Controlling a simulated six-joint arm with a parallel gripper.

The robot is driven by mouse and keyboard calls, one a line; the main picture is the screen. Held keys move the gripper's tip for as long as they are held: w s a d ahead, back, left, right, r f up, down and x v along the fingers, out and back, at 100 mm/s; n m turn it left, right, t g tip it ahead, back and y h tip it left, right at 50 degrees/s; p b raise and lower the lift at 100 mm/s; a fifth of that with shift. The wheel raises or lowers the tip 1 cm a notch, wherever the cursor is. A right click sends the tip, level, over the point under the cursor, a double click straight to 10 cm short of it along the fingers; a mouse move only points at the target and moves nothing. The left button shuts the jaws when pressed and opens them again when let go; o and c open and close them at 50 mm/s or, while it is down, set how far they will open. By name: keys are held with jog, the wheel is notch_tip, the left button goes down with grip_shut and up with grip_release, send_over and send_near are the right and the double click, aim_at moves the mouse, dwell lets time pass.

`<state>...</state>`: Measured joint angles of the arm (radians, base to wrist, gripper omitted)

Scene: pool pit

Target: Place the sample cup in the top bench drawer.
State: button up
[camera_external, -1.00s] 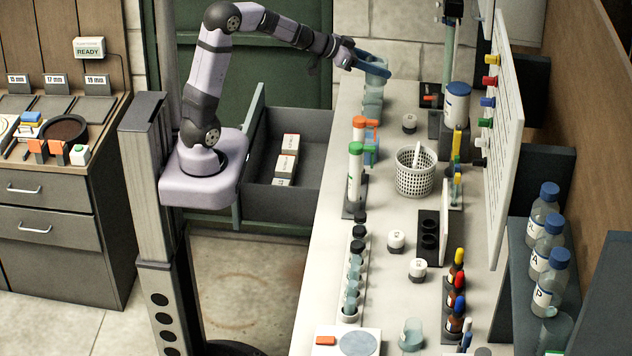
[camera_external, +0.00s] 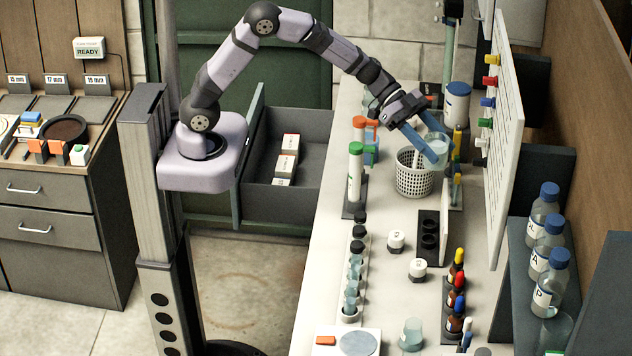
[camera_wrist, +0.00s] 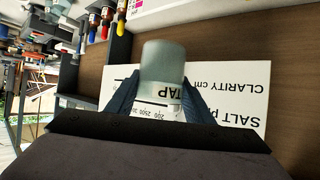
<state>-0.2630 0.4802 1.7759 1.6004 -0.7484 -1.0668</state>
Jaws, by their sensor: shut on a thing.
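A clear, pale sample cup (camera_external: 436,147) is between the blue fingers of my gripper (camera_external: 430,153), which is shut on it. The drawer (camera_external: 310,205) on the bench's left side stands open, with small white boxes inside.
The basket (camera_external: 414,180) stands beneath my gripper. Capped tubes (camera_external: 355,175) stand in a rack along the bench's left edge. An upright board (camera_external: 502,140) with coloured knobs is close on the right. Another clear cup (camera_external: 411,335) stands at the near end. Bottles (camera_external: 547,260) line a right shelf.

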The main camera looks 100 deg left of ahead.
jog(key=s+d+m+g+h+p, duration=0.1)
jog(key=s+d+m+g+h, duration=0.15)
jog(key=d, duration=0.95)
jog(key=s+d+m+g+h+p, duration=0.2)
jog(key=d+m+g, duration=0.15)
jog(key=d, duration=0.75)
jog(key=shift+t, duration=0.4)
jog(key=shift+s+d+f+p, duration=0.15)
jog(key=shift+f+p, duration=0.6)
jog(key=shift+f, duration=4.4)
jog(key=shift+s+a+f+p, duration=0.1)
jog(key=shift+f+p, duration=0.65)
jog(key=shift+f, duration=4.35)
jog(key=shift+f+y, duration=0.25)
jog(key=shift+f, duration=0.25)
jog(key=shift+f, duration=0.1)
jog(key=shift+f, duration=0.15)
jog(key=o, duration=1.1)
jog(key=shift+o, duration=0.2)
